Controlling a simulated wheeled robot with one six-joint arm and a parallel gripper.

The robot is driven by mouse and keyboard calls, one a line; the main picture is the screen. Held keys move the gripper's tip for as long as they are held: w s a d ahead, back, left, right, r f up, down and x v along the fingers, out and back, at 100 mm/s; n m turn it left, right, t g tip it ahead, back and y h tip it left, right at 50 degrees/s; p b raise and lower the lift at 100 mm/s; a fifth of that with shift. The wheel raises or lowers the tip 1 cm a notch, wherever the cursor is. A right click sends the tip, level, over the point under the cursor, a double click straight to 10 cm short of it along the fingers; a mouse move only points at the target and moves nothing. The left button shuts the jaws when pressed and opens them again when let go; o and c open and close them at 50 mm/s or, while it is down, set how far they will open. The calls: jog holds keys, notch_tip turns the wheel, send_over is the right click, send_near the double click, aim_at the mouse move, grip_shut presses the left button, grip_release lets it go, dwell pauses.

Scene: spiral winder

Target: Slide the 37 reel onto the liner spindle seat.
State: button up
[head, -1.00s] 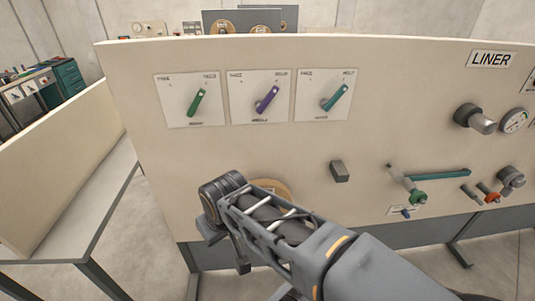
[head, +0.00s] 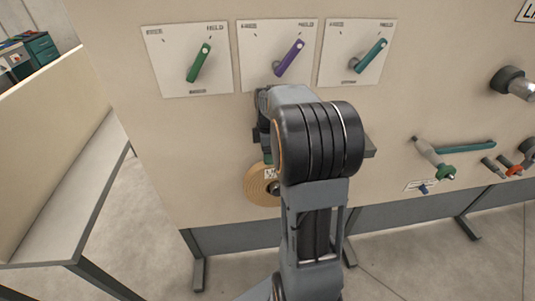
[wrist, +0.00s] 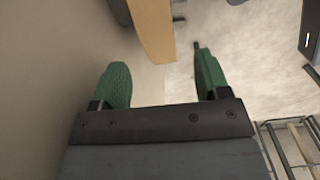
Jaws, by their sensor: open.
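A tan wound reel (head: 257,184) with a small white label hangs on the cream panel below the dials. My arm hides its right part, and I cannot read the label's number. In the wrist view a tan edge (wrist: 153,30), apparently the reel edge-on, shows ahead between my gripper's (wrist: 160,72) green fingers. The fingers are apart with nothing between them at their tips. In the head view the gripper is just above the reel, mostly hidden by my wrist. At the right, under the cut-off LINER sign (head: 525,11), a dark stub with a metal end (head: 514,83) sticks out, possibly the liner spindle seat.
Three dial plates with green (head: 199,63), purple (head: 289,58) and teal (head: 370,56) levers are close above my wrist. A grey block (head: 370,147) juts out right of it. A green-handled crank (head: 435,160) stands further right. A low bench (head: 75,200) is at left.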

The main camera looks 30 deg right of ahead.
jog(key=shift+d+f, duration=0.1)
jog(key=shift+f, duration=3.6)
jog(key=shift+c, duration=0.2)
grip_shut()
jog(key=c, duration=0.6)
grip_release()
grip_shut()
jog(key=shift+w+r, duration=0.15)
